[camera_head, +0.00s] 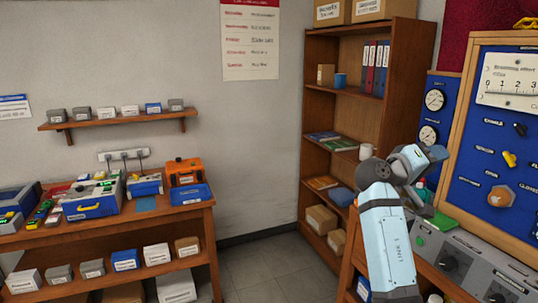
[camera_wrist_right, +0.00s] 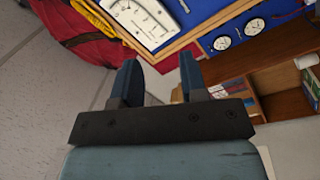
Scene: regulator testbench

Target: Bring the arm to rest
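My right arm (camera_head: 388,245) rises from the lower right of the head view, in front of the bookshelf and beside the blue test panel. Its far end is bent over to the right, near the panel's left edge, and the fingers are hard to make out there. In the right wrist view my right gripper (camera_wrist_right: 160,82) shows two dark fingers standing apart with nothing between them. The panel (camera_wrist_right: 190,8) and gauges show beyond the fingers, tilted in that view. My left gripper and arm are not in view.
The blue panel (camera_head: 467,188) with gauges and knobs stands at the right, above a grey control console (camera_head: 458,262). A wooden bookshelf (camera_head: 314,110) stands behind the arm. A workbench (camera_head: 195,212) with toolboxes is at the left. The floor between is clear.

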